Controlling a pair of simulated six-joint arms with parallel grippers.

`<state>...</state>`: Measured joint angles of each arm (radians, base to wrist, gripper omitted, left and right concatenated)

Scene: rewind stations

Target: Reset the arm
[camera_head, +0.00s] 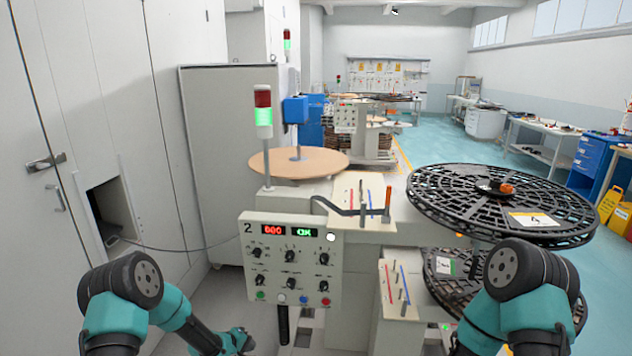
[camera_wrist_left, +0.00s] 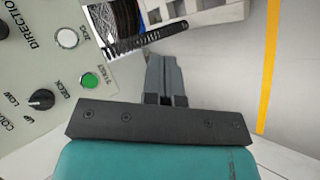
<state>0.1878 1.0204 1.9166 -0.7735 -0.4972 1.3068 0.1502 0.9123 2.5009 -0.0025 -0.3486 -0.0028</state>
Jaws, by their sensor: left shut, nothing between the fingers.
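My left arm (camera_head: 165,305) reaches in from the lower left, its wrist low beside the control panel. In the left wrist view my left gripper (camera_wrist_left: 165,70) is shut and empty, its grey fingers together below the panel's edge, apart from the buttons. My right arm (camera_head: 520,290) is at the lower right, in front of the black reels; its gripper is not visible. A dark bent lever arm with an orange handle (camera_head: 388,198) lies across the machine top at station 2. The control panel (camera_head: 270,245) has a red number display, a green "OK" display, knobs and buttons.
A large black reel (camera_head: 450,195) overhangs at the right, above a lower one (camera_head: 438,275). A tan disc (camera_head: 265,165) and a signal tower lit green (camera_head: 264,116) stand behind the panel. The left wrist view shows a white button (camera_wrist_left: 67,38) and green START button (camera_wrist_left: 90,80).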

